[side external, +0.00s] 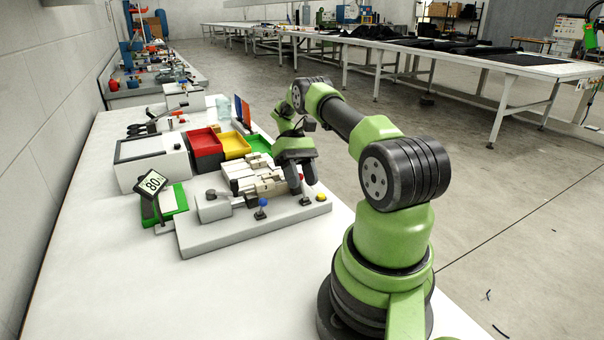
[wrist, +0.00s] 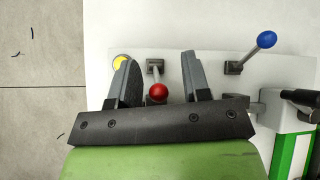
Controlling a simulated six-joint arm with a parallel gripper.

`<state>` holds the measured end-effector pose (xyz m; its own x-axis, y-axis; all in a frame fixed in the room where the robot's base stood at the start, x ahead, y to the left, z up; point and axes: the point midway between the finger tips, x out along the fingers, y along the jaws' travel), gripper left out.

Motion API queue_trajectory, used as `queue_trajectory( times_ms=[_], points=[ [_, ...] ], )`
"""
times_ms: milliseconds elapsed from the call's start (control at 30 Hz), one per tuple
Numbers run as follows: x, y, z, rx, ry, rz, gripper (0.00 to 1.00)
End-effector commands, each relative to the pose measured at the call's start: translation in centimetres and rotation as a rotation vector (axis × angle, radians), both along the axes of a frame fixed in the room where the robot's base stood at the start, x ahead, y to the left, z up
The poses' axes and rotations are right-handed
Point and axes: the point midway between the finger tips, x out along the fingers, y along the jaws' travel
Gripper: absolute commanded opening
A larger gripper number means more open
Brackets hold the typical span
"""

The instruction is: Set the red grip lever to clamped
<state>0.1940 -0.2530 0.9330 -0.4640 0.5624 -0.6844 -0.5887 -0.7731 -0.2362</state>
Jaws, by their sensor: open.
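The red grip lever (wrist: 157,92) shows in the wrist view as a red ball on a short grey stem rising from a dark square base. Its ball lies between the two fingers of my gripper (wrist: 158,75), which is open, with a gap on each side of the ball. In the side view my gripper (side external: 300,190) points down over the right part of the grey welder base (side external: 225,238). The red ball (side external: 301,177) is partly hidden there by the fingers. I cannot tell whether a finger touches it.
A blue-knobbed lever (wrist: 266,40) and a yellow button (wrist: 120,62) flank the red lever. Red (side external: 206,150) and yellow (side external: 234,146) bins, a white box (side external: 150,165) and a display reading 80 (side external: 152,183) stand behind. The table's front left (side external: 110,290) is clear.

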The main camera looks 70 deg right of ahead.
Motion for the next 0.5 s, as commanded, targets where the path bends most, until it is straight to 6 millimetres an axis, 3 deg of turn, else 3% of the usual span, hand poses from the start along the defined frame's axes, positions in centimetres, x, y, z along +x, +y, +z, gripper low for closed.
queue_trajectory(
  times_ms=[167,500],
  points=[
    [0.0,0.0,1.9,-0.003,-0.001,-0.001,0.44],
    [0.0,0.0,8.4,-0.002,-0.001,0.000,0.44]
  ],
)
